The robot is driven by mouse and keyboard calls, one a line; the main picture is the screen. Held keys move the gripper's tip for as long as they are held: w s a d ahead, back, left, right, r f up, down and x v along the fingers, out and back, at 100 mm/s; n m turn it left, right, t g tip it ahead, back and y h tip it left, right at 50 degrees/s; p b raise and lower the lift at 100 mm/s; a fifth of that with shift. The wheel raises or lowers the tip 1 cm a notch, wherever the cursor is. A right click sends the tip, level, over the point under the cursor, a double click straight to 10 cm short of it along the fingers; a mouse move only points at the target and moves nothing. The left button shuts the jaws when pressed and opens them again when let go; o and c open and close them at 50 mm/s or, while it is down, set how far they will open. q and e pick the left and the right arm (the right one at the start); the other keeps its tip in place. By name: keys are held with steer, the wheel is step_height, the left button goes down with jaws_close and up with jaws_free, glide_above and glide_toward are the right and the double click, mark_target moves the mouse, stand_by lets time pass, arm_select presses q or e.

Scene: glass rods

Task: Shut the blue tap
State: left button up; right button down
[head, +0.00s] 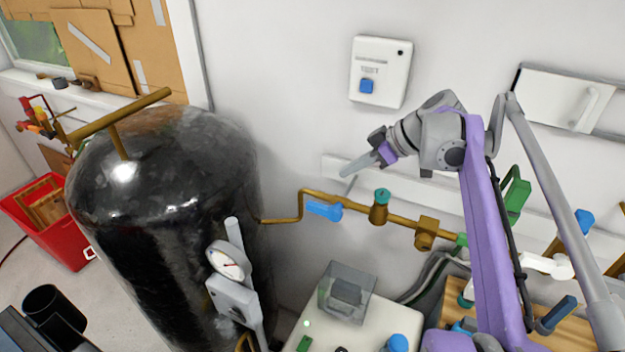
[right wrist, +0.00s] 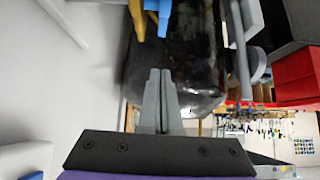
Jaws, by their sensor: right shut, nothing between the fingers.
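The blue tap (head: 324,210) is a blue lever on a thin brass pipe (head: 400,219) along the white wall, right of the black tank. Its lever lies roughly along the pipe, just below it. My right gripper (head: 347,172) is shut and empty, in front of the wall. In the head view it appears above and slightly right of the lever, apart from it. In the right wrist view, the blue tap (right wrist: 159,14) shows at the top edge, beyond the closed fingertips (right wrist: 159,74). My left gripper is not in view.
The large black tank (head: 190,180) stands left, with a gauge (head: 228,262) on its front. A green-topped brass valve (head: 380,205) is right of the tap. A white box with a blue button (head: 367,86) is above. A clear box (head: 346,292) stands below.

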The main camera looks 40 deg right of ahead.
glide_above(312, 203)
steer(key=s+d, duration=0.1)
steer(key=s, duration=0.1)
steer(key=f, duration=0.7)
steer(key=shift+s+d, duration=0.1)
steer(key=shift+s, duration=0.1)
step_height(312, 203, down, 2)
steer(key=shift+s+d+f, duration=0.1)
steer(key=shift+s+f, duration=0.05)
steer(key=shift+f, duration=0.05)
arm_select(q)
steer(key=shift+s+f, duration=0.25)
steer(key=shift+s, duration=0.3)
arm_select(e)
steer(key=shift+f, duration=0.65)
